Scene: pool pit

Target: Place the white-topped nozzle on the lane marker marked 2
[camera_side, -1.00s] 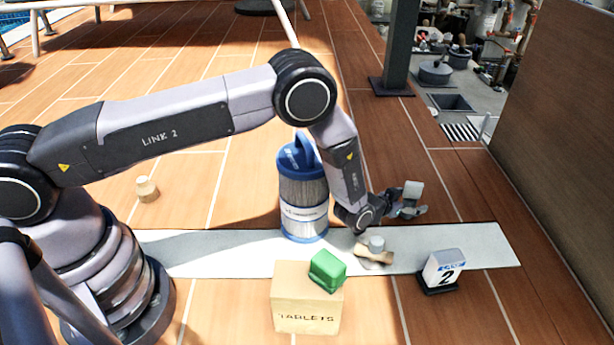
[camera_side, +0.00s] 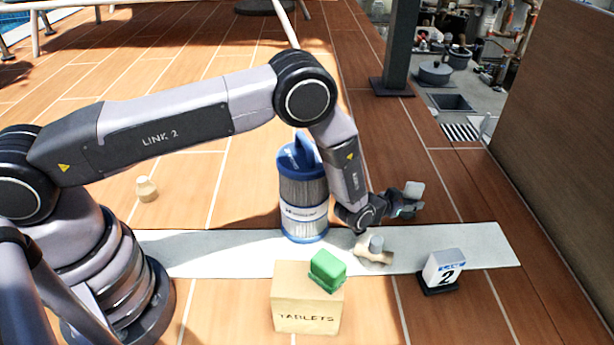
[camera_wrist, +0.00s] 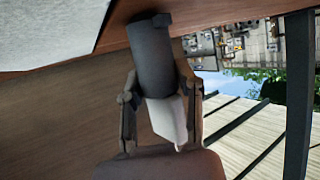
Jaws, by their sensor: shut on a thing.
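The white-topped nozzle is in my gripper (camera_side: 405,202); its white part (camera_side: 414,188) shows above a dark body (camera_side: 407,212) in the side view. In the wrist view my gripper (camera_wrist: 162,105) has its fingers on both sides of the white part (camera_wrist: 167,120), and the dark grey cylinder (camera_wrist: 152,55) extends beyond them. It is held in the air behind the pale strip. The lane marker marked 2 (camera_side: 444,268), white with a blue band and black base, stands on the strip's right part, nearer the camera than my gripper and to its right.
A tan piece with a grey top (camera_side: 374,248) sits on the pale strip (camera_side: 490,245), left of the marker. A blue-capped filter cartridge (camera_side: 303,195) stands left of my wrist. A green block (camera_side: 328,268) rests on the tablets box (camera_side: 305,310). A cream-topped piece (camera_side: 147,188) stands at left.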

